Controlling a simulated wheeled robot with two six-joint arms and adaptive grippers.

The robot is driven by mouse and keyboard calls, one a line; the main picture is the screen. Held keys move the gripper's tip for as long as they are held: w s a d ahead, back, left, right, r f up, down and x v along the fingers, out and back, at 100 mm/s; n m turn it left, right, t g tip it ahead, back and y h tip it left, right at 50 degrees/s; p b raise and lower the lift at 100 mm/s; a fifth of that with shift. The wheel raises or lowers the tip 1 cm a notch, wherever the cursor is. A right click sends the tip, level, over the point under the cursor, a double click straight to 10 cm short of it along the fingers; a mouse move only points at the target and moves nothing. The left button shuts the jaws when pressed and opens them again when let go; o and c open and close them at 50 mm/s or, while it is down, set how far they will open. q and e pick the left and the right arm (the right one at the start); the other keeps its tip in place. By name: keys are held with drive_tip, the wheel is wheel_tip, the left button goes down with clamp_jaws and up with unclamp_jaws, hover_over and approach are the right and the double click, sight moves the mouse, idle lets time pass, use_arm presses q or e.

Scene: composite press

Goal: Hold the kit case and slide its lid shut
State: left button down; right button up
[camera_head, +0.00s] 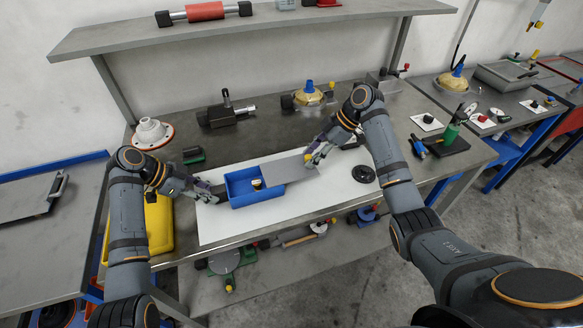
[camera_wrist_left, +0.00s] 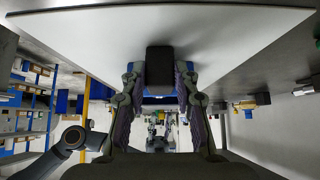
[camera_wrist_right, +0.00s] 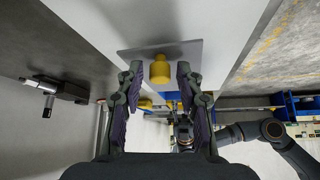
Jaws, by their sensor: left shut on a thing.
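My left gripper (camera_head: 213,194) is shut on the dark block (camera_wrist_left: 160,66) at the case's left end. The lid's yellow knob (camera_wrist_right: 160,69) stands between the fingers of my right gripper (camera_wrist_right: 158,72), with a visible gap on both sides, so that gripper is open.
The white mat (camera_head: 222,228) has bare room in front of the case. A black disc (camera_head: 363,174) lies on the right. A white flanged part (camera_head: 152,133) and a yellow case (camera_head: 158,222) are at the left. A shelf (camera_head: 270,24) spans above the bench's back.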

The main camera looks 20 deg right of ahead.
clamp_jaws()
approach(270, 172)
drive_tip(key=shift+d+x, duration=0.25)
drive_tip(key=shift+x, duration=2.25)
drive_tip(key=shift+a+f, duration=0.15)
drive_tip(key=shift+a, duration=0.3)
drive_tip(key=shift+o, duration=1.2)
unclamp_jaws()
drive_tip(key=v, duration=0.7)
drive_tip(key=shift+d, duration=0.2)
